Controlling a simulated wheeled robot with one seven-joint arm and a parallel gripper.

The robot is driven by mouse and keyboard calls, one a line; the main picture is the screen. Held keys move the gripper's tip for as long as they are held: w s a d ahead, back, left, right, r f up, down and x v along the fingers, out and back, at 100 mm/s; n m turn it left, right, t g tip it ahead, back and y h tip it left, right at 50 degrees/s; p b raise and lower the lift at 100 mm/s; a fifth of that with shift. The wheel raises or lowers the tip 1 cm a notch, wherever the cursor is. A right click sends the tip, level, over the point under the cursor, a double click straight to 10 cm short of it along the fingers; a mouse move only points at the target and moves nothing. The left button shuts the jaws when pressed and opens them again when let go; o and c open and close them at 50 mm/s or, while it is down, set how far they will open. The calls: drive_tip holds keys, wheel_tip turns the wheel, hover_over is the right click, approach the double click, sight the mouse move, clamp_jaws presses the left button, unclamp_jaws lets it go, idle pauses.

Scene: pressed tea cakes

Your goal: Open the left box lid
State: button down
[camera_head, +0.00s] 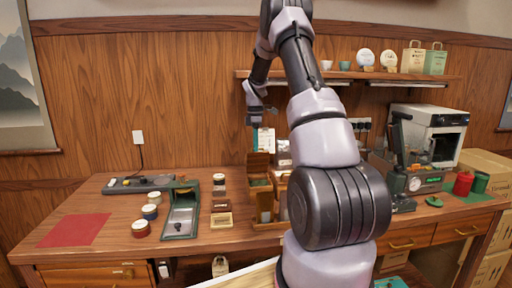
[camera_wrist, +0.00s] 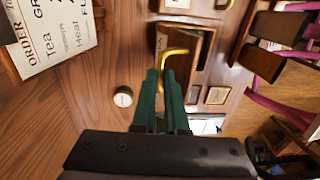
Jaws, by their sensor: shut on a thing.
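A wooden box (camera_head: 264,214) stands in the middle of the counter, with a brown wooden panel (camera_head: 258,160) standing up at its back, seemingly its lid. In the wrist view a wooden panel with a raised edge (camera_wrist: 203,52) carries a curved brass handle (camera_wrist: 176,51). My gripper (camera_wrist: 160,74) has its green fingers close together at the handle's end, shut on it. In the head view my gripper (camera_head: 260,121) is above the box area, small and dark; its hold on the handle cannot be made out there. My arm hides the box's right side.
A green-framed tray (camera_head: 181,221), several round tins (camera_head: 141,229), a scale (camera_head: 137,184) and a red mat (camera_head: 75,230) lie on the left. A press (camera_head: 402,170) and a machine (camera_head: 437,133) stand on the right. A shelf (camera_head: 350,75) runs above. A sign (camera_wrist: 52,36) is near the gripper.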

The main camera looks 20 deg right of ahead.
drive_tip(key=shift+f, duration=0.25)
idle(0.3)
drive_tip(key=c, duration=0.9)
unclamp_jaws()
drive_tip(key=shift+w, duration=0.1)
drive_tip(key=shift+c, duration=0.2)
drive_tip(key=shift+r, duration=0.1)
